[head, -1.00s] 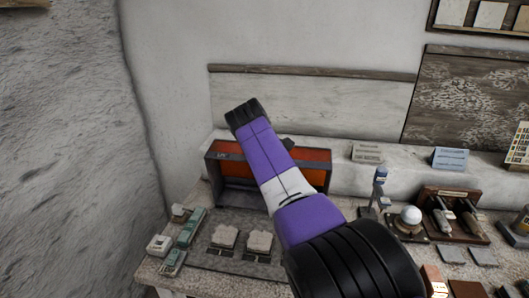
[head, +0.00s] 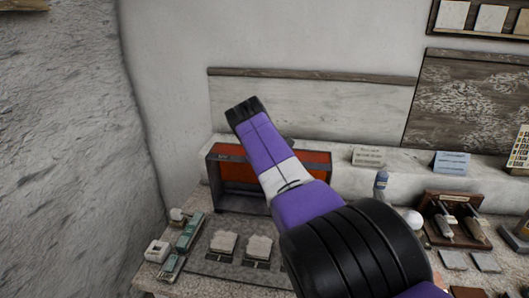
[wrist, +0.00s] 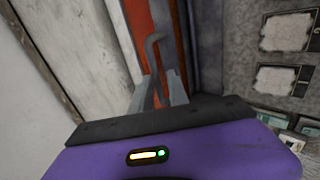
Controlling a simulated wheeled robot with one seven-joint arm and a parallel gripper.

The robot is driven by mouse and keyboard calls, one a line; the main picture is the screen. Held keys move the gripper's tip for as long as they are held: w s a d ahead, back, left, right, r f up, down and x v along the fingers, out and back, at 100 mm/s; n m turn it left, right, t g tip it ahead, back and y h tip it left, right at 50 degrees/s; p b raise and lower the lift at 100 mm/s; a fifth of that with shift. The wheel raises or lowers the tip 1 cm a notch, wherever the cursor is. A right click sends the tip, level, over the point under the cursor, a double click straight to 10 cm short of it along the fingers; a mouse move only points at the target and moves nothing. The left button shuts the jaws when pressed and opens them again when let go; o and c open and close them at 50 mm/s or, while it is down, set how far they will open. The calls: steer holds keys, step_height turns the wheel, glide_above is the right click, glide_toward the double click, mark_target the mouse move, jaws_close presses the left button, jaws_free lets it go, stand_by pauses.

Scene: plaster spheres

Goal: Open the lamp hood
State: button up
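The lamp hood (head: 236,171) is a dark-framed box with an orange-red panel, against the back wall in the head view. A dark opening shows below the panel. My purple arm crosses in front and hides much of its middle and right. A dark bent bar, seemingly the handle (wrist: 154,60), runs between the fingers. I cannot tell whether they touch it.
Two pale plaster pieces (head: 223,242) lie on the bench before the hood. Small green and white boxes (head: 189,233) stand to the left. A white sphere (head: 413,217), partly behind my arm, and a tool rack (head: 453,219) stand right. A rough grey wall (head: 70,140) rises at left.

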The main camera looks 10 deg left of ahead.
steer(key=shift+s, duration=0.1)
steer(key=v, duration=0.7)
steer(key=shift+s+r, duration=0.2)
stand_by(0.4)
